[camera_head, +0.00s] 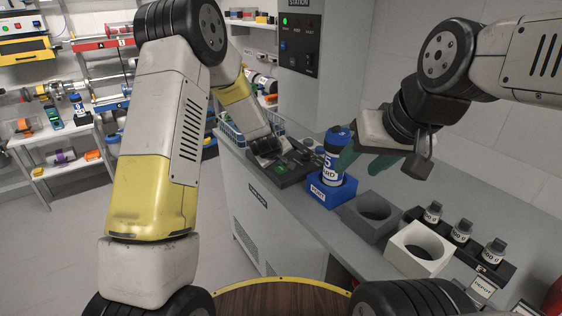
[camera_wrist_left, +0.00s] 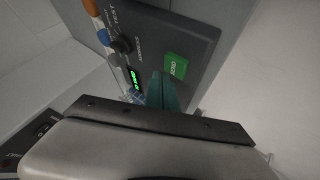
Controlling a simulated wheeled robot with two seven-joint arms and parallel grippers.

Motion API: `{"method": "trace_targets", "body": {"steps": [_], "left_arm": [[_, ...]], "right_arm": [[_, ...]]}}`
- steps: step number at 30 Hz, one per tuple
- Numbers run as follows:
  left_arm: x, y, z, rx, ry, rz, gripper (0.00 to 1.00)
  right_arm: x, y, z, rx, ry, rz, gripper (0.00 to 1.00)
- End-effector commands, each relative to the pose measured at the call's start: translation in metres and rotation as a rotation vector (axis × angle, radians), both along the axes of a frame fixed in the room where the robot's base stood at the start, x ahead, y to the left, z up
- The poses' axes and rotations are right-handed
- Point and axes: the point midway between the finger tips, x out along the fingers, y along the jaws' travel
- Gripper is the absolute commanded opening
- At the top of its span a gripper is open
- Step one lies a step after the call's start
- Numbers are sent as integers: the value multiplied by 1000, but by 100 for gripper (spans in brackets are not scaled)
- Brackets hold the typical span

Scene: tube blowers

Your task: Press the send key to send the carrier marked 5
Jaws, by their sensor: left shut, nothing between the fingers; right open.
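The green send key (camera_wrist_left: 176,66) is on a dark control panel; it also shows in the head view (camera_head: 281,169). My left gripper (camera_wrist_left: 160,90) is shut and empty, its green fingers over the panel just beside the key. I cannot tell if they touch the panel. In the head view its fingertips are hidden behind its dark wrist. The carrier marked 5 (camera_head: 331,163), blue-capped with a white label, stands upright in a blue holder (camera_head: 342,192). My right gripper (camera_head: 360,162) is open, its green fingers close to the carrier's right side; contact is unclear.
The panel has a black knob (camera_wrist_left: 123,44) and a small lit green display (camera_wrist_left: 133,78). A grey ring holder (camera_head: 360,224) and a white ring holder (camera_head: 408,262) stand nearer on the counter. Several small grey-capped bottles (camera_head: 461,232) stand in a black rack at the right.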

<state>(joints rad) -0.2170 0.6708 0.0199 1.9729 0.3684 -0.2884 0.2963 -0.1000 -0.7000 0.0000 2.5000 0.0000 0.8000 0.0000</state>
Motion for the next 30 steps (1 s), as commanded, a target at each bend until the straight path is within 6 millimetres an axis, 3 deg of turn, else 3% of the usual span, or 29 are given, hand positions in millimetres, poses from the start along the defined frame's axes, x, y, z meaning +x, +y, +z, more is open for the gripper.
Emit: {"method": "trace_targets", "body": {"steps": [30], "left_arm": [[0, 0, -8, 0, 0, 0, 0]], "right_arm": [[0, 0, 0, 0, 0, 0, 51]]}}
